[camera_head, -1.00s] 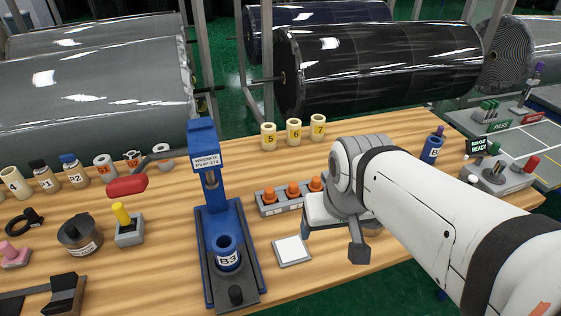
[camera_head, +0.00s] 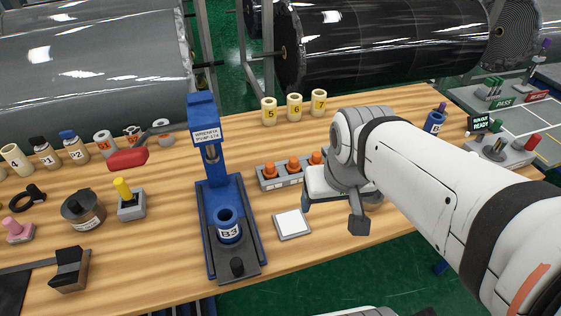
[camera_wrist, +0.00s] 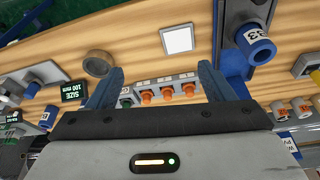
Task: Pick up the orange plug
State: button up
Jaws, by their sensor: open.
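Three orange plugs stand in a row in a grey rack (camera_head: 273,184) on the wooden bench in the head view: a left plug (camera_head: 270,170), a middle plug (camera_head: 293,165) and a right plug (camera_head: 316,158). In the wrist view the orange plugs (camera_wrist: 167,93) show beyond the gripper body, with a green piece (camera_wrist: 126,103) at the left end of the rack. My gripper (camera_wrist: 161,68) is open and empty. Its two blue-grey fingers frame the rack in that view, and no contact is visible. In the head view my gripper (camera_head: 352,215) is right of the rack, partly hiding its right end.
A blue press (camera_head: 203,130) holding a B3 cup (camera_head: 229,228) stands left of the rack. A white pad (camera_head: 292,223) lies in front. Cream rolls (camera_head: 294,108) stand behind. A black cylinder, a yellow-handled block and other small items occupy the left bench.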

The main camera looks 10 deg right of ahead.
aim_at(293, 166)
jog(key=u, duration=1.75)
jog(key=k, duration=0.9)
jog(key=z, duration=0.85)
jog(key=i, duration=1)
jog(key=z, duration=0.05)
